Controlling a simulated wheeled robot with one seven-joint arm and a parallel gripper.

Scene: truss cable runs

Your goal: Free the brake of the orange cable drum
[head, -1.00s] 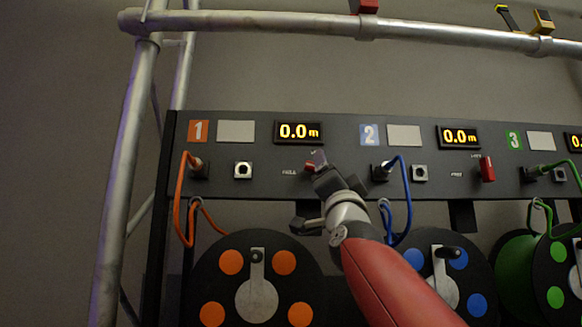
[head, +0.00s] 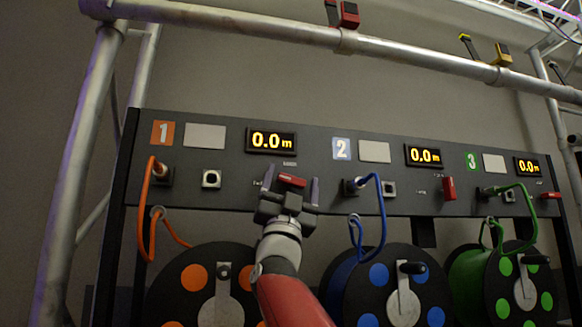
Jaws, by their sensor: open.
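The orange cable drum (head: 190,305) is black with orange dots and hangs below panel section 1, cut off by the lower picture edge. An orange cable (head: 146,215) runs from its plug on the panel down towards the drum. A red brake lever (head: 291,180) lies roughly level on the panel, right of the number 1 section's socket. My gripper (head: 289,187) is open in front of this lever, with one finger to each side of it in the picture. I cannot tell whether the fingers touch it. My gripper hides the lever's base.
To the right, the blue drum (head: 390,290) has an upright red lever (head: 448,188), and the green drum (head: 500,285) has a roughly level one (head: 551,195). Displays (head: 271,141) read 0.0 m. A blue cable (head: 379,215) hangs right of my gripper. A metal tube (head: 240,28) crosses above.

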